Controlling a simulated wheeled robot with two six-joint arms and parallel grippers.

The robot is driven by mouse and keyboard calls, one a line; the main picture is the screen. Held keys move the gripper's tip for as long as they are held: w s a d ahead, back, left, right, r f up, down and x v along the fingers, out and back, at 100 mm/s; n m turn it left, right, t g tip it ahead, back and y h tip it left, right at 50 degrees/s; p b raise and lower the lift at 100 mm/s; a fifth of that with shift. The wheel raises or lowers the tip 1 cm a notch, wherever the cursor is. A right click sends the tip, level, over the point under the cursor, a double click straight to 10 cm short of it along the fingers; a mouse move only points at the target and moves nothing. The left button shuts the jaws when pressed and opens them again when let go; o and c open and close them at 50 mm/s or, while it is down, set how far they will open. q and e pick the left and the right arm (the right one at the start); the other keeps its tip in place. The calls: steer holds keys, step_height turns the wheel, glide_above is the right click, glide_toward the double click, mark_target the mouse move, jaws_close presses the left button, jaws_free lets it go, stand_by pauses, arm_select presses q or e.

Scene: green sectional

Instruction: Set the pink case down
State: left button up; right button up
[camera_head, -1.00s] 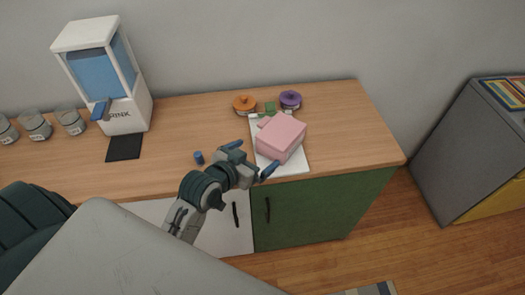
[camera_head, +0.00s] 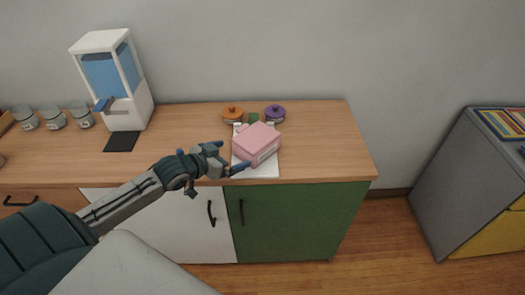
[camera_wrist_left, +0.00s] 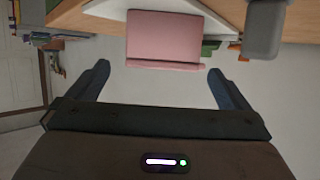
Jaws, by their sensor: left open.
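The pink case (camera_head: 257,140) rests on a white board (camera_head: 262,171) on the wooden counter. It looks closed and level. My left gripper (camera_head: 233,156) is open at the case's front left, one finger by its left side and one low near its front. In the left wrist view, the case (camera_wrist_left: 165,36) lies beyond and between the spread fingertips of my left gripper (camera_wrist_left: 160,70), with a gap on both sides and nothing held. My right gripper is not in view.
An orange-lidded pot (camera_head: 233,112), a purple-lidded pot (camera_head: 275,112) and a small green item (camera_head: 253,118) stand behind the case. A drink dispenser (camera_head: 118,85) and several jars (camera_head: 53,117) stand at the left. The counter right of the case (camera_head: 325,145) is clear.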

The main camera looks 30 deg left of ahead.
mark_target(242, 150)
arm_select(q)
steer(key=x, duration=0.4)
steer(key=shift+w+a+f, duration=0.15)
steer(key=shift+w+f, duration=0.05)
steer(key=shift+w, duration=0.05)
steer(key=shift+w+f, duration=0.1)
steer(key=shift+w, duration=0.45)
steer(key=x, duration=0.5)
steer(key=shift+s, duration=0.1)
steer(key=c, duration=0.8)
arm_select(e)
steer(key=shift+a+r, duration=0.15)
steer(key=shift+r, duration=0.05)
arm_select(q)
steer(key=shift+c, duration=0.2)
